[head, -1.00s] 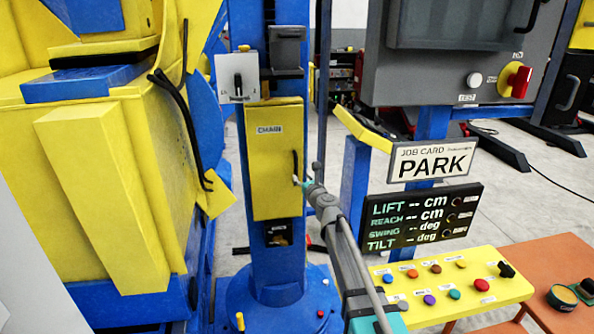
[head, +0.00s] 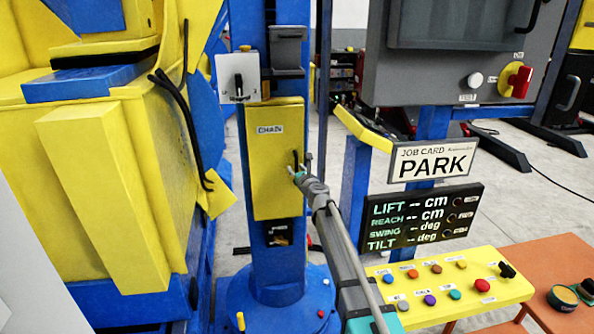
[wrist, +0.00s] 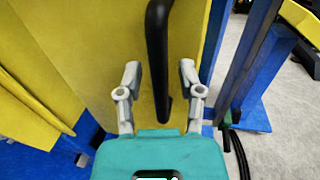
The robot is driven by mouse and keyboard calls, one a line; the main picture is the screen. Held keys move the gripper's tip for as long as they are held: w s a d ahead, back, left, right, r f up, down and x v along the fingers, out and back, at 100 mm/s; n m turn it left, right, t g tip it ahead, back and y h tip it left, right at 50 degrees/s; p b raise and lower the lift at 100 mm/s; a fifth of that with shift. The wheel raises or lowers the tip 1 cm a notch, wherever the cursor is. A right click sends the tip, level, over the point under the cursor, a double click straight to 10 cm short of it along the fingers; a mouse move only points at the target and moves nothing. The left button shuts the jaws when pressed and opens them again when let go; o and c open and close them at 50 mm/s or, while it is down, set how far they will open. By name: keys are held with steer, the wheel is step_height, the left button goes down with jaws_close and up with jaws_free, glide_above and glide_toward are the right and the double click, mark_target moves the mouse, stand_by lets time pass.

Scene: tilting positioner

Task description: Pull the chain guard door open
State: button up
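The yellow chain guard door (head: 273,175), labelled CHAIN, hangs on the blue column and looks closed. Its black bar handle (head: 295,159) is upright near the door's right edge. My gripper (head: 301,165) is at the handle's lower part. In the wrist view my gripper (wrist: 159,80) has its two grey fingers spread wide, one on each side of the black handle (wrist: 158,50). Gaps show between the handle and both fingers. The yellow door face (wrist: 115,60) lies behind the handle.
A white switch plate (head: 238,78) is above the door. A small slot box (head: 279,233) is below it. A yellow button panel (head: 450,285) and the readout board (head: 424,216) are at the right. A blue post (head: 356,185) stands right of the column.

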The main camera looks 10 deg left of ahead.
jaws_close()
steer(key=shift+s, duration=0.15)
